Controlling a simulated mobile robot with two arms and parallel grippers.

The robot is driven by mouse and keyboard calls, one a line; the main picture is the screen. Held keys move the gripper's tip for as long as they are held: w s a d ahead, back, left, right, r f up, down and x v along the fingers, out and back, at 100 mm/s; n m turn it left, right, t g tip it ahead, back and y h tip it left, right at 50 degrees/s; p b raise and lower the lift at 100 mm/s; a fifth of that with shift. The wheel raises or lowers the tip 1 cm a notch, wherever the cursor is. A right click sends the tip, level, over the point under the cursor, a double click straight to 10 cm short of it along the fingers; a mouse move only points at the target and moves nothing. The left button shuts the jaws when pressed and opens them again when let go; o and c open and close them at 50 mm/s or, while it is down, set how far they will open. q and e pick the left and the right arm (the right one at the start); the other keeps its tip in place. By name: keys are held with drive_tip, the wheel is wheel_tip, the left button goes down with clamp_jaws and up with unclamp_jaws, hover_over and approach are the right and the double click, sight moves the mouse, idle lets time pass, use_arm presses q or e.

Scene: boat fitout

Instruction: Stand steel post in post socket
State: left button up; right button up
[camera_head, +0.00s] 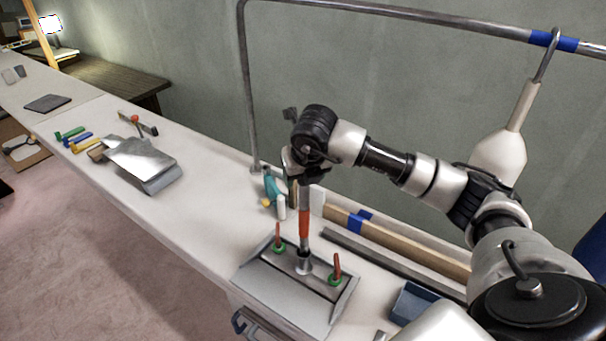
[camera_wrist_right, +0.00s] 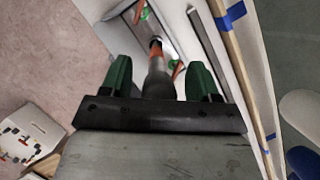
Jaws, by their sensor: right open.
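The steel post (camera_head: 304,198) has an orange-red band and stands upright, its lower end at the post socket (camera_head: 304,266) on a grey plate. My right gripper (camera_head: 305,178) is above it, at the post's upper end. In the right wrist view the green fingers of my right gripper (camera_wrist_right: 159,82) are open, one on each side of the post (camera_wrist_right: 157,73), with gaps between. The post runs away from the fingers to the socket (camera_wrist_right: 155,42). How deep the post sits in the socket is hidden. My left gripper is not in view.
Two red pins with green rings (camera_head: 278,240) flank the socket. A teal-and-white bottle (camera_head: 273,190) stands behind. A wooden plank (camera_head: 400,240) with blue tape lies to the right, near a blue bin (camera_head: 413,301). A metal rail (camera_head: 400,14) runs above.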

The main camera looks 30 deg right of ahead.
drive_tip(key=shift+r, duration=0.4)
drive_tip(key=b+v, duration=0.2)
drive_tip(key=v, duration=0.8)
drive_tip(key=shift+s, duration=0.15)
drive_tip(key=shift+f, duration=0.15)
